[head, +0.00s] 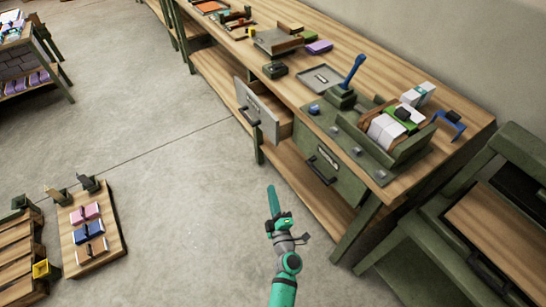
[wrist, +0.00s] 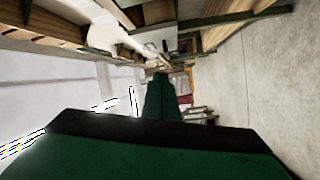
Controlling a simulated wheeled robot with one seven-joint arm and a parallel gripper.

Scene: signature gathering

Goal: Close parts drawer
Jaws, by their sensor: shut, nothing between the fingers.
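The pale-fronted drawer (head: 258,112) under the workbench stands pulled out in the head view, with a dark handle on its front. A second, green drawer (head: 335,172) to its right looks closed. I cannot tell from a label which is the parts drawer. My gripper (head: 270,189) is shut and empty, in front of the bench, below the pulled-out drawer in the picture and apart from both drawers. In the wrist view its dark green shut fingers (wrist: 161,98) point away from the camera; I cannot make out the drawer there.
The workbench top (head: 290,92) holds a grey tray, a blue-handled press and a green bin of white boxes. A lower shelf (head: 287,165) runs under the drawers. A wooden board (head: 84,260) with coloured pieces lies at lower left. The concrete floor (head: 170,140) left of the bench is clear.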

